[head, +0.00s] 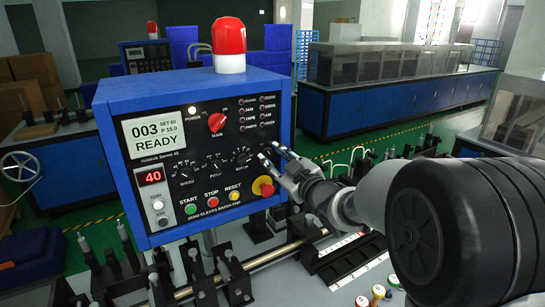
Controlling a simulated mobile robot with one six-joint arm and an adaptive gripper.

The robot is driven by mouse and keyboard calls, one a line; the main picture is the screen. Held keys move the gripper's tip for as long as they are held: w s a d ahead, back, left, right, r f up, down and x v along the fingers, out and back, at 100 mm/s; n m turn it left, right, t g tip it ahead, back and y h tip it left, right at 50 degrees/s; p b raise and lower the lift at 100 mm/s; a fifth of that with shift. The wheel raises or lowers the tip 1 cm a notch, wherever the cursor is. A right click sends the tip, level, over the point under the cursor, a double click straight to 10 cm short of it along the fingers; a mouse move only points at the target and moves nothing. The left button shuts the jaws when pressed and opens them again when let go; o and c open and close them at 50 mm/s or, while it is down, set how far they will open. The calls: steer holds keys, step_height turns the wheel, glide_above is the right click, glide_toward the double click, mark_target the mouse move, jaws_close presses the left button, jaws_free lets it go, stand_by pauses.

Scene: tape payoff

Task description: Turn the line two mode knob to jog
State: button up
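A blue control box (195,90) stands in front of me in the head view. Its black face has a red main switch (217,123) and a row of small black dial knobs, including the speed knob (186,170), a middle knob (214,166) and a right knob (243,159). The smaller labels and pointer positions are too small to read surely. I cannot tell which line this box belongs to, nor pick out a mode knob or jog mark. My gripper (270,155) is at the face's right side, hiding part of it. Its finger gap and any contact are unclear.
The box's display (155,133) reads READY. A red stop button (263,187) sits just below my gripper. A red lamp (229,45) tops the box. Another blue panel (147,55) stands behind. Rods and fixtures crowd the bench below.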

steer(key=shift+x, duration=0.8)
steer(key=shift+c, duration=0.2)
jaws_close()
